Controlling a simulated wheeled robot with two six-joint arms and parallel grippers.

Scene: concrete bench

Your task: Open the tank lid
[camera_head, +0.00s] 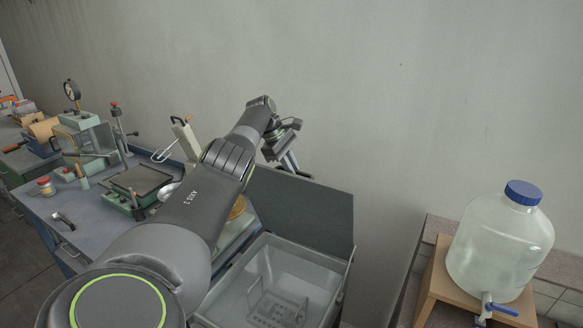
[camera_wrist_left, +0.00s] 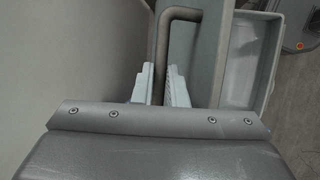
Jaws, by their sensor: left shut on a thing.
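The tank (camera_head: 346,284) is a pale grey box at the bottom middle of the head view. Its grey lid (camera_head: 310,212) stands raised at the back, close to upright, and the inside is exposed from above. My left gripper (camera_head: 290,162) is at the top edge of the lid. In the left wrist view my left gripper (camera_wrist_left: 161,85) is shut on a bent metal bar handle (camera_wrist_left: 164,45), with one pale finger on each side. My left arm hides the tank's left side and part of the lid. My right gripper is not in view.
A wire rack (camera_head: 270,305) sits inside the tank. A blue-topped bench (camera_head: 95,215) with several instruments is at the left. A clear jug (camera_head: 500,245) with a blue cap stands on a wooden stand (camera_head: 440,280) at the right. A bare wall rises behind.

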